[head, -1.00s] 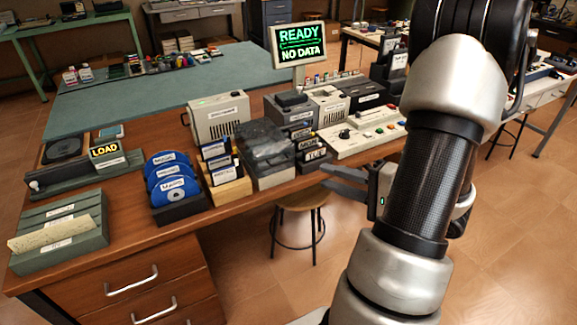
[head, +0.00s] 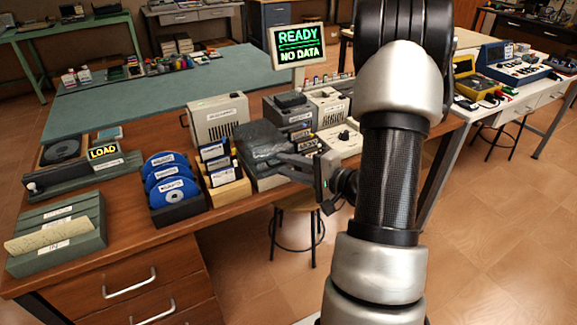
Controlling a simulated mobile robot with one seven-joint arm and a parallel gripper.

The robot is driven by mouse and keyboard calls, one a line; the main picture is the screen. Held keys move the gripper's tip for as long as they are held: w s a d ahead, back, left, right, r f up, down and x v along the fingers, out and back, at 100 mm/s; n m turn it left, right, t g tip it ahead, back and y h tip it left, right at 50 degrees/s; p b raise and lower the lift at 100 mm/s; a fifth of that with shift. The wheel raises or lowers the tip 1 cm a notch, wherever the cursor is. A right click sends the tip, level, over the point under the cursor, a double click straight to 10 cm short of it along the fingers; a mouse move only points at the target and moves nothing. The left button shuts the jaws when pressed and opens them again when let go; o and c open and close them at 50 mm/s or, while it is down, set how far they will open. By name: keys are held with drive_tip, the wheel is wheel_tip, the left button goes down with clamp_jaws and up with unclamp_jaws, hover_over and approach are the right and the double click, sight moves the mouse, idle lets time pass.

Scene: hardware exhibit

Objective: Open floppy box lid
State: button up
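The floppy box (head: 262,181) is a beige box with a smoky, see-through lid (head: 262,140), standing near the front edge of the wooden desk. The lid looks down on the box. My gripper (head: 279,164) reaches in from the right, its fingers at the lid's front right side. The two fingers look apart, with a gap between them. I cannot tell whether they touch the lid. The fingers hide part of the box's front and right side.
A wooden rack of floppy disks (head: 226,178) stands close at the box's left, and a holder of blue discs (head: 172,180) beyond it. Dark grey drives (head: 290,108) and a beige control panel (head: 344,138) stand behind. A stool (head: 298,205) is below the desk edge.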

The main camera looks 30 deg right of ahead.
clamp_jaws()
idle(1.3)
